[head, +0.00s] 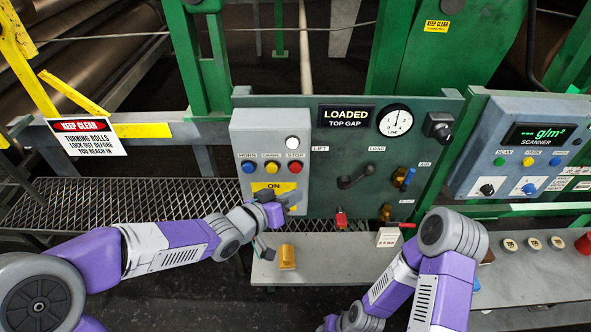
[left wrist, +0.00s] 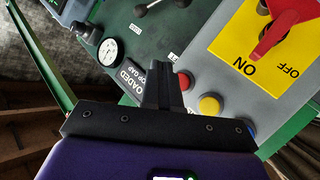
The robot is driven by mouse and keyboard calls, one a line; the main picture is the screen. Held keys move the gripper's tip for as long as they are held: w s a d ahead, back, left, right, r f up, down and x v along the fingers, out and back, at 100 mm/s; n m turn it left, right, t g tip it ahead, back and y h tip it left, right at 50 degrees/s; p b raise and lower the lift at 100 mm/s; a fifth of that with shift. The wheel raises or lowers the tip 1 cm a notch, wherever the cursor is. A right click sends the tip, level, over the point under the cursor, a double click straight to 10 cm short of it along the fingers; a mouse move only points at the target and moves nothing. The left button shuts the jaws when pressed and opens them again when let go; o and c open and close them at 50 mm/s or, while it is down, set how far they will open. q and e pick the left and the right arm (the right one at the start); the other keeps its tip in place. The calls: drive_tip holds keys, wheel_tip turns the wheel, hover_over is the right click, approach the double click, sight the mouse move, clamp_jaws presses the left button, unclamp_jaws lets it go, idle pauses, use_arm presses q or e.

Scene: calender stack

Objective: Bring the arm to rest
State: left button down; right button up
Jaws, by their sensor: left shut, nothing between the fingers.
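My left gripper (head: 278,207) is in front of the lower part of the grey button box (head: 242,132), over the yellow ON/OFF plate (head: 268,187). Its dark fingers (left wrist: 163,75) are together and empty in the left wrist view. A red rotary handle (left wrist: 283,32) sits on the yellow plate (left wrist: 225,40) there, its tip nearer to the ON label. The gripper hides most of that switch in the head view. My right arm comes in at the lower right, bent down. Its gripper is out of the frame.
The green panel (head: 337,185) carries a dial (head: 395,120), a LOADED sign (head: 346,115) and levers. A ledge (head: 335,262) below holds a yellow block (head: 287,257) and a white tag (head: 388,237). A scanner box (head: 525,150) stands right. Rolls and a warning sign (head: 87,137) are left.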

use_arm(q)
drive_tip(key=shift+f, duration=0.15)
drive_tip(key=s+a+f+n+g+y+b, duration=0.1)
drive_tip(key=s+a+f+g, duration=0.1)
drive_tip(key=f, duration=0.7)
drive_tip(key=s+a+f+n+g+y+b, duration=0.1)
drive_tip(key=s+f+n+y, duration=0.1)
drive_tip(key=f, duration=0.8)
drive_tip(key=s+a+f+n+g+y+b, duration=0.1)
drive_tip(key=s+a+f+g, duration=0.1)
drive_tip(key=f, duration=0.7)
drive_tip(key=s+a+f+n+g+y+b, duration=0.1)
drive_tip(key=s+a+f+g, duration=0.1)
drive_tip(key=s+f, duration=0.5)
drive_tip(key=s+a+f+g+b, duration=0.1)
drive_tip(key=s+f+g, duration=0.2)
drive_tip(key=s+f, duration=0.5)
drive_tip(key=shift+a+n+y, duration=0.35)
drive_tip(key=shift+n+y, duration=0.05)
